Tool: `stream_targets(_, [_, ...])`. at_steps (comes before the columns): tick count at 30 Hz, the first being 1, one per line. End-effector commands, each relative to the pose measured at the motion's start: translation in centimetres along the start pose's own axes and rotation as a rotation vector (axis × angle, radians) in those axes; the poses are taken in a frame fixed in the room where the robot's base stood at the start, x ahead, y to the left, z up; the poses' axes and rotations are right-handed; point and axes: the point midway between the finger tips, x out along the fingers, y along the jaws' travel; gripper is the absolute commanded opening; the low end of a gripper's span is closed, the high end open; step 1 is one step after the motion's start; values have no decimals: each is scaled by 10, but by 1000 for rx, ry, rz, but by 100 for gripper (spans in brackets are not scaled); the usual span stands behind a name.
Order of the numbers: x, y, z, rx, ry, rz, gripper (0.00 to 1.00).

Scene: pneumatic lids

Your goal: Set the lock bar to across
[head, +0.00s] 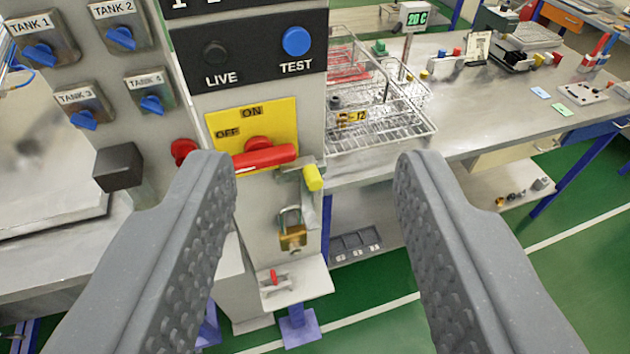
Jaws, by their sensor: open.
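What looks like the lock bar (308,205) is a grey metal piece with a yellow tip (313,178). It is on the front of the grey cabinet, just below and right of the red switch handle (266,157), and its exact angle is hard to tell. The red handle lies roughly level across the bottom of a yellow ON/OFF plate (278,118). A brass padlock (292,237) hangs below the bar. My gripper (315,165) is open and empty, its two grey fingers wide apart in the foreground; the lock bar appears between them, farther off.
Blue tank knobs (121,39) and a black block (118,166) are at left. A small ledge (300,286) juts out below. A bench with a wire rack (385,125) stands close on the right.

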Motion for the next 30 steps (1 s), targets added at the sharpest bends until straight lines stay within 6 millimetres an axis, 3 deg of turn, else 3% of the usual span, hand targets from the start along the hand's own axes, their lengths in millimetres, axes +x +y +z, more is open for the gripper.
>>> stream_targets(4, [14,12,4,-19,6,28,42])
stream_targets(8, [50,43,20,-86,22,98,42])
stream_targets(12, [98,82,51,-210,54,154,42])
stream_targets(17, [141,104,98,-356,91,134,42])
stream_targets(22, [169,100,160,-455,136,22,42])
stream_targets(27, [173,76,212,-470,202,-124,42])
stream_targets(30, [168,61,231,-452,239,-194,42])
